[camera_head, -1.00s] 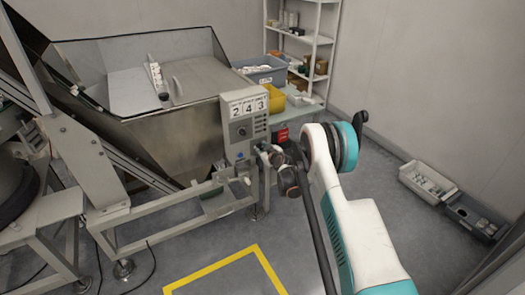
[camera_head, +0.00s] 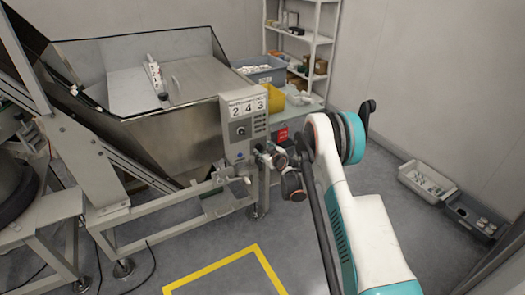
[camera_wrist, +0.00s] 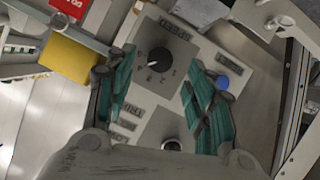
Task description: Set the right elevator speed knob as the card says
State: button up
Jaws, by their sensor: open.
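The speed knob is a black round knob (camera_wrist: 160,60) on a grey panel marked SPEED in the wrist view, with small marks around it too small to read surely. It also shows small on the control box (camera_head: 241,130) in the head view. I cannot tell its setting.
A yellow bin (camera_head: 275,94) and a blue-grey crate (camera_head: 262,70) stand behind the box. A metal hopper (camera_head: 180,130) is to its left. The floor in front is clear.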

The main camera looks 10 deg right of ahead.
jog(key=v, duration=0.8)
jog(key=shift+s, duration=0.3)
jog(key=shift+r, duration=0.1)
jog(key=s+a+r+m+g, duration=0.1)
jog(key=s+r, duration=0.2)
jog(key=r, duration=0.5)
jog(key=s+a+r+g, duration=0.1)
jog(key=s+r, duration=0.2)
jog(key=r, duration=0.5)
jog(key=s+a+r+m+g, duration=0.1)
jog(key=s+a+r, duration=0.1)
jog(key=s+r, duration=0.95)
jog(key=s+d+m+g+h, duration=0.2)
jog(key=s+m+g, duration=0.1)
jog(key=s, duration=2.8)
jog(key=shift+s+f+m+h, duration=0.3)
jog(key=shift+s+f+m, duration=0.05)
jog(key=shift+m, duration=0.05)
